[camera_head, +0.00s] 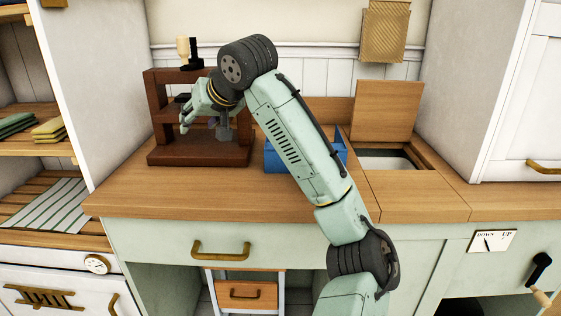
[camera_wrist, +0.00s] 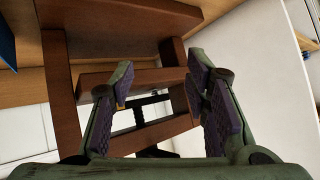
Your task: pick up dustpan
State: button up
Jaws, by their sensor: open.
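I cannot make out a thing that is surely the dustpan. A black item (camera_head: 183,98) lies on the middle shelf of the dark wooden rack (camera_head: 200,152), too small to identify. A blue object (camera_head: 277,157) stands on the counter behind my arm, partly hidden, and its edge shows at the top left of the wrist view (camera_wrist: 6,42). My gripper (camera_head: 203,122) is at the rack, in front of its shelves. In the wrist view my gripper (camera_wrist: 161,78) is open with nothing held, and the rack's boards and a dark piece (camera_wrist: 152,104) show between and beyond its fingers.
A black item (camera_head: 196,55) and a pale wooden item (camera_head: 183,50) stand on top of the rack. A wall panel (camera_head: 112,85) stands close to the rack's left. The wooden counter (camera_head: 190,195) is clear in front. A lidded opening (camera_head: 386,161) lies at the right.

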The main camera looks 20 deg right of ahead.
jog(key=s+d+m+g+h, duration=0.15)
jog(key=s+d, duration=0.25)
jog(key=d, duration=0.4)
jog(key=s+d+f+m+g+h, duration=0.1)
jog(key=s+d+m, duration=0.15)
jog(key=d, duration=0.45)
jog(key=s+d+m+g+h, duration=0.2)
jog(key=s+d, duration=0.3)
jog(key=d, duration=0.3)
jog(key=shift+y, duration=0.25)
jog(key=x, duration=0.5)
jog(key=shift+d+f, duration=0.1)
jog(key=shift+d, duration=0.05)
jog(key=shift+w+p+x, duration=0.2)
jog(key=shift+p+x, duration=0.25)
jog(key=shift+x, duration=2.35)
jog(key=shift+c, duration=0.2)
grip_shut()
